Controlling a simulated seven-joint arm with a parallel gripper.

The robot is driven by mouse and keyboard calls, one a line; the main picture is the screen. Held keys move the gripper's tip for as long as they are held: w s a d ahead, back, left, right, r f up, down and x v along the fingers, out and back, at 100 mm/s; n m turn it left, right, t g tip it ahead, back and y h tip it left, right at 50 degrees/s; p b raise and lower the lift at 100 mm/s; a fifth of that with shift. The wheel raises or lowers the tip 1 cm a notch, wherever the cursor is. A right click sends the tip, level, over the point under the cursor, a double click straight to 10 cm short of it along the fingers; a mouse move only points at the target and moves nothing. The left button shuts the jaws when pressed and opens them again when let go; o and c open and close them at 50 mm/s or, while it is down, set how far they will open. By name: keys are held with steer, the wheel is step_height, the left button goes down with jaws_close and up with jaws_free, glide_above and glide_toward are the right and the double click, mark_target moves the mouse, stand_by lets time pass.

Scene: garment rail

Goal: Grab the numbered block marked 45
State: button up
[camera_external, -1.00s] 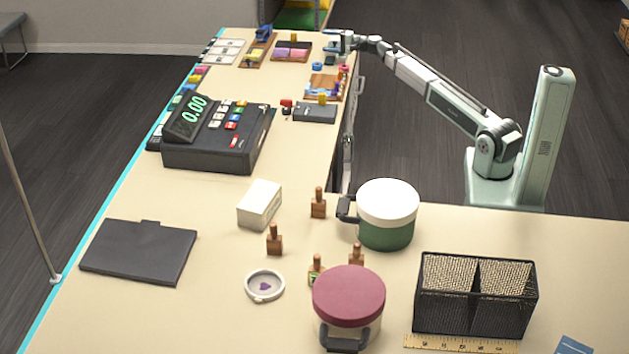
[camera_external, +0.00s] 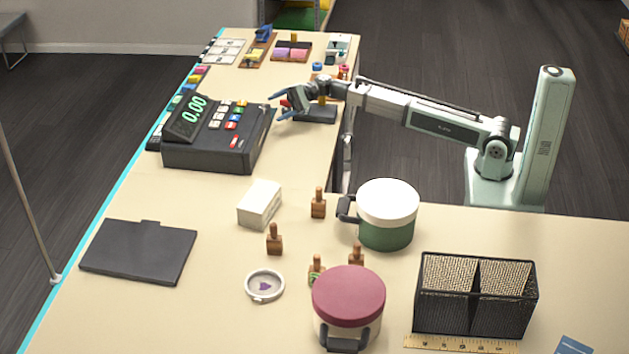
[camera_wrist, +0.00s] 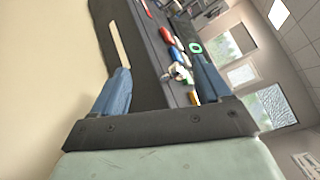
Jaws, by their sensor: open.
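No block with a readable 45 shows in either view. Several small wooden handled pieces stand on the near counter, one (camera_external: 318,203) left of the green pot and another (camera_external: 274,240) below the white box; I see no number on them. My gripper (camera_external: 277,107) is open and empty, above the counter by the right side of the cash register (camera_external: 205,152). In the wrist view my gripper's (camera_wrist: 160,78) two blue fingers are spread, with the register's dark side and coloured keys (camera_wrist: 167,36) beyond them.
A green pot with white lid (camera_external: 387,225), a maroon-lidded pot (camera_external: 349,298) and a black mesh organizer (camera_external: 474,310) crowd the near right. A white box (camera_external: 260,203) and dark flat board (camera_external: 138,252) lie left. Counter between register and box is clear.

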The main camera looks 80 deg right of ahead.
mark_target(318, 204)
steer(key=s+a+f+g+y, duration=0.1)
steer(key=s+a+g, duration=0.2)
steer(key=a, duration=0.6)
steer(key=s+a+f+g+y, duration=0.1)
steer(key=s+a+g+y, duration=0.1)
steer(key=s+a, duration=0.4)
steer(key=s+a+f+g+y, duration=0.1)
steer(key=s+a+g, duration=0.2)
steer(key=a, duration=1)
steer(key=shift+s+a+f+g+y, duration=0.15)
steer(key=shift+s+g, duration=0.05)
steer(key=shift+s, duration=0.5)
steer(key=shift+s+a+f+g+y, duration=0.1)
steer(key=shift+s+f+g+y, duration=0.1)
steer(key=shift+s, duration=0.45)
steer(key=s+f+m, duration=0.1)
steer(key=s, duration=0.1)
steer(key=s+a+m+g, duration=0.1)
steer(key=s+m, duration=0.1)
steer(key=s+a+f+m+y, duration=0.1)
steer(key=s, duration=0.1)
steer(key=shift+s+f, duration=0.3)
steer(key=shift+s, duration=0.05)
steer(key=shift+m, duration=0.3)
steer(key=shift+w+a, duration=0.2)
steer(key=shift+a, duration=3.25)
steer(key=shift+w+a, duration=0.15)
steer(key=shift+a, duration=3.3)
steer(key=c, duration=1.1)
